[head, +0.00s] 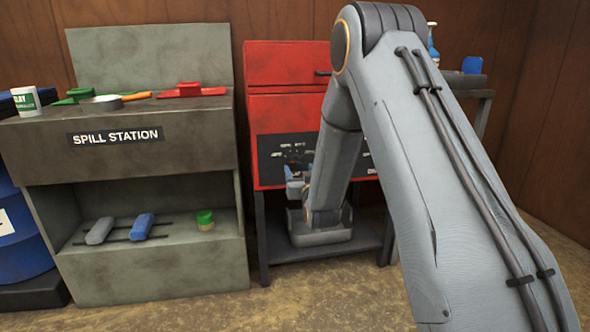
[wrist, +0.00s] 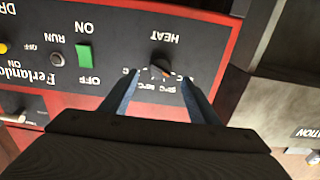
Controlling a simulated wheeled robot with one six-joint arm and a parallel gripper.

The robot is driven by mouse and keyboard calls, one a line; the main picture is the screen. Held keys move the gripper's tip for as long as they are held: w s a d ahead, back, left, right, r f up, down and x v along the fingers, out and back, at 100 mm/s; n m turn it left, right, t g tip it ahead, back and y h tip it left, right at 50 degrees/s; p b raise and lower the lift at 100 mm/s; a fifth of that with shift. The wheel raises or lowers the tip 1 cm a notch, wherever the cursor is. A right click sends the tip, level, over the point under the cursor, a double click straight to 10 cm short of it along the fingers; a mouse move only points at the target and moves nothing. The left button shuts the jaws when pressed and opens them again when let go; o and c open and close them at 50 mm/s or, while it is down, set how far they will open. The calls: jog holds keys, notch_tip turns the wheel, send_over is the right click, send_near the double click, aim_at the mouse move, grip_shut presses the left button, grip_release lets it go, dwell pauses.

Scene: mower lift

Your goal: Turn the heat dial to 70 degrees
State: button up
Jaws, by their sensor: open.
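The wrist view shows the panel upside down. Small scale markings lie around the dial, too small to read surely. My gripper (wrist: 160,77) is open, its two blue-grey fingers on either side of the dial area. I cannot tell whether they touch the dial. In the head view my gripper (head: 297,183) is in front of the panel (head: 268,163) of the red machine, and my arm hides part of it.
On the panel, a green switch (wrist: 84,56) marked ON and OFF and a RUN knob (wrist: 57,60) are left of the dial. The spill station (head: 150,155) stands left of the red machine (head: 285,105). Brown floor (head: 330,295) lies open in front.

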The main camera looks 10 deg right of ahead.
aim_at(296, 163)
jog(key=w+b, duration=0.2)
jog(key=w, duration=0.4)
jog(key=shift+w, duration=0.4)
jog(key=shift+c, duration=0.3)
jog(key=c, duration=1)
jog(key=shift+o, duration=0.2)
